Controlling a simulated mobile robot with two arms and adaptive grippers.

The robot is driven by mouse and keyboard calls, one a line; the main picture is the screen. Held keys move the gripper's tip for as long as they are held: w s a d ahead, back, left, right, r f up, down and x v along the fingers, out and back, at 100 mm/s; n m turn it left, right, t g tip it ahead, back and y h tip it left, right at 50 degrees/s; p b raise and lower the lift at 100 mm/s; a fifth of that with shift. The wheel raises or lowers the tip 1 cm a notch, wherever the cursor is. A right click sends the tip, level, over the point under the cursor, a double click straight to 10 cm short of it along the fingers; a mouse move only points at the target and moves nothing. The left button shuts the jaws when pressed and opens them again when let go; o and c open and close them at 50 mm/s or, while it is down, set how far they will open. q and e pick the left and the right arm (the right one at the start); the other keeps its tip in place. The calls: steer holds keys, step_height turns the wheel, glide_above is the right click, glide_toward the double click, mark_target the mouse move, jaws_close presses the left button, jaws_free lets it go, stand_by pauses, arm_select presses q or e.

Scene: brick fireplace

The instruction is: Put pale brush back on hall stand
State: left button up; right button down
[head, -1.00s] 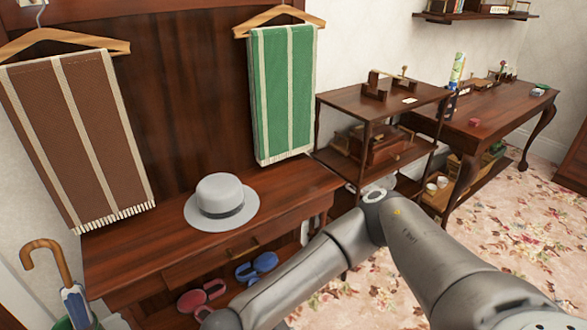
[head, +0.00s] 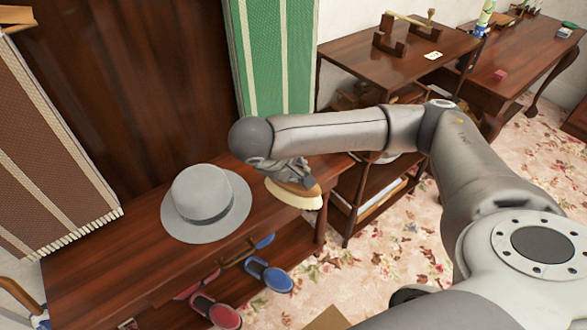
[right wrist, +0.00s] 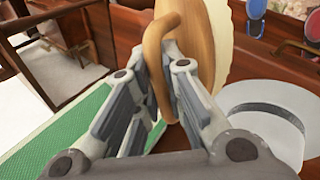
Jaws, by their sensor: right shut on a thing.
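The pale brush (head: 296,195) has a brown wooden back and cream bristles. My right gripper (head: 285,172) is shut on it. In the right wrist view the gripper fingers (right wrist: 155,105) close on the brush's curved wooden handle (right wrist: 154,58), with the brush body (right wrist: 198,35) beyond. In the head view the brush appears at the right end of the dark wooden hall stand (head: 115,245); I cannot tell whether it touches the top. My left gripper is not in view.
A grey hat (head: 205,203) sits on the stand just left of the brush. A green striped cloth (head: 275,60) hangs behind. A side table (head: 345,52) stands to the right.

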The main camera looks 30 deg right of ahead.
steer(key=shift+w+d+r, duration=0.2)
steer(key=shift+d+r, duration=0.3)
steer(key=shift+w+d+r, duration=0.15)
steer(key=shift+d+r, duration=0.35)
steer(key=shift+w+d+n, duration=0.25)
steer(key=shift+n, duration=0.05)
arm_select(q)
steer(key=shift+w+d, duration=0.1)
arm_select(e)
steer(key=shift+w+d+f, duration=1.1)
steer(key=shift+w+f, duration=0.95)
steer(key=shift+f, duration=0.1)
steer(key=shift+w+d+f, duration=1.05)
steer(key=shift+w+f, duration=1)
steer(key=shift+f, duration=0.05)
steer(key=shift+w+d+f, duration=1.1)
steer(key=shift+w+f, duration=0.95)
steer(key=shift+f, duration=0.1)
steer(key=shift+f, duration=0.1)
steer(key=c, duration=1.5)
jaws_free()
steer(key=shift+f, duration=0.1)
